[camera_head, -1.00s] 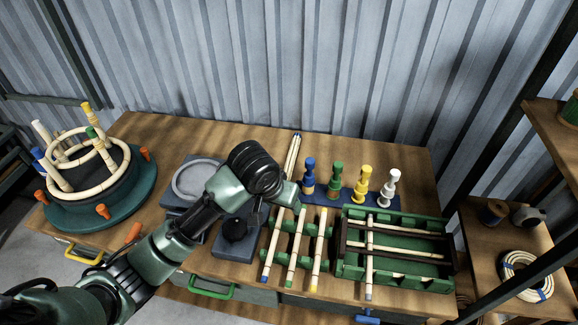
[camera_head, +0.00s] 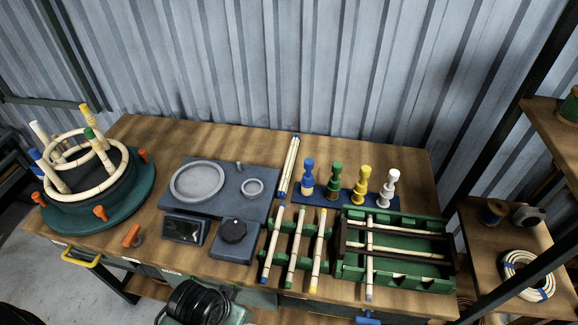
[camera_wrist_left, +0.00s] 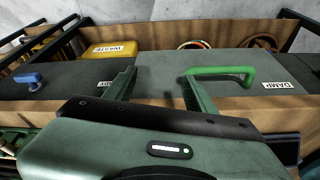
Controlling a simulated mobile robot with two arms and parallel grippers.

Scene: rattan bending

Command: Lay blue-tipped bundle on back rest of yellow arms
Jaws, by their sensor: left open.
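The blue-tipped bundle (camera_head: 288,166) is a few pale rods side by side, lying on the bench behind the green rack, left of the coloured pegs. On the green rack (camera_head: 303,233) lie three separate rods, tipped blue (camera_head: 271,245), green (camera_head: 294,248) and yellow (camera_head: 318,250). I cannot clearly make out a back rest with yellow arms. My left gripper (camera_wrist_left: 158,80) is open and empty in the left wrist view, before a green drawer handle (camera_wrist_left: 222,71). Its fingers do not show in the head view. My right gripper is not in view.
A grey scale (camera_head: 223,192) stands mid-bench. A round ringed fixture (camera_head: 95,208) with coloured posts is at left. A peg stand (camera_head: 321,198) and a green box (camera_head: 397,282) are at right. Bare bench lies behind the scale.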

